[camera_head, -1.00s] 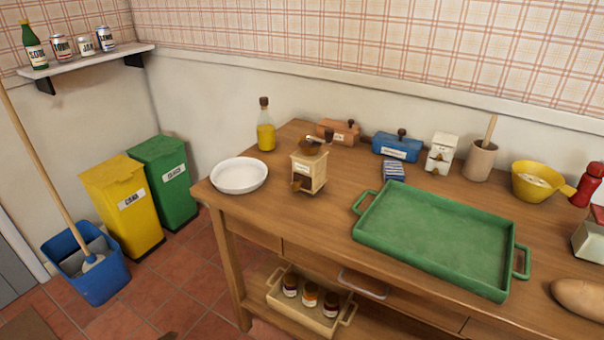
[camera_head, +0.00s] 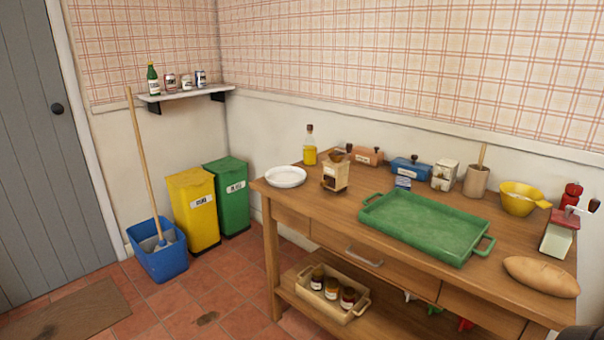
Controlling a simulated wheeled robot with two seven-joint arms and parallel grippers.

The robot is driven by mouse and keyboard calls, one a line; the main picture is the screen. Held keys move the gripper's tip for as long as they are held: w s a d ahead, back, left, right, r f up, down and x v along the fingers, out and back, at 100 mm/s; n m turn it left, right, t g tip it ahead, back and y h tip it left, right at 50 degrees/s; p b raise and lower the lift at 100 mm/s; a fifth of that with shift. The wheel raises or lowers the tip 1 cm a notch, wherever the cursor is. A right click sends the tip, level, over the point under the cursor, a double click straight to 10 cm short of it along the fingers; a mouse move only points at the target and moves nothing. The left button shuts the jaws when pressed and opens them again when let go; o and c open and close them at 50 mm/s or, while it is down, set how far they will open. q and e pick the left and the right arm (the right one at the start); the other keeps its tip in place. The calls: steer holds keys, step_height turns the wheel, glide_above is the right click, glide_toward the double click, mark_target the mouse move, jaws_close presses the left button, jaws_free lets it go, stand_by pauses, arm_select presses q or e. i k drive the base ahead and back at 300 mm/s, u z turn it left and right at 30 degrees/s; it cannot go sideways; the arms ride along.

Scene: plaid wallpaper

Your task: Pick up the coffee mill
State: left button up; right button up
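The coffee mill (camera_head: 336,176) is a small light-wood box with a dark bowl top and a crank, with a dark opening low on its front. It stands upright on the left part of the wooden table (camera_head: 325,215), between the white dish and the green tray.
A white dish (camera_head: 286,177) is left of the mill, an oil bottle (camera_head: 310,153) behind it. A green tray (camera_head: 425,230) is to its right. A bread loaf (camera_head: 541,277) and a pale box with a red top (camera_head: 558,238) are farther right.

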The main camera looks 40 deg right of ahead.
mark_target(337, 167)
steer(key=u, duration=0.25)
steer(key=i, duration=1.8)
steer(key=z, duration=1.2)
steer(key=i, duration=1)
steer(key=z, duration=1.1)
